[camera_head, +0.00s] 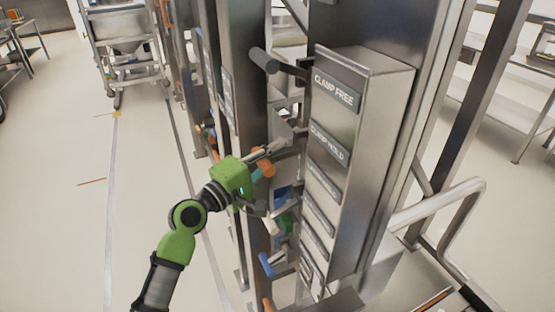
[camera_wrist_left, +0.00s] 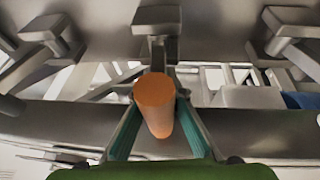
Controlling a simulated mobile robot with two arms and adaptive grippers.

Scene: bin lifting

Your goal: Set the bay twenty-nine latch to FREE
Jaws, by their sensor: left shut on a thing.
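A tall steel latch box (camera_head: 375,125) carries a column of label plates. The top plate reads CLAMP FREE (camera_head: 334,88) and the one below reads CLAMP HOLD (camera_head: 328,146); the lower plates are too small to read. No bay number is legible. An orange lever handle (camera_head: 265,165) sticks out to the left of the box, near the CLAMP HOLD plate's height. My left gripper (camera_head: 266,174) is shut on this handle. In the left wrist view the orange handle (camera_wrist_left: 157,105) stands between my two teal-padded fingers (camera_wrist_left: 160,125). My right gripper is out of view.
A dark grey handle (camera_head: 264,60) juts out above, beside CLAMP FREE. Blue (camera_head: 272,265) and green (camera_head: 287,222) levers crowd below. A steel post (camera_head: 235,110) stands close to my left gripper. Open floor (camera_head: 60,200) lies to the left; a bent rail (camera_head: 440,205) is at the right.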

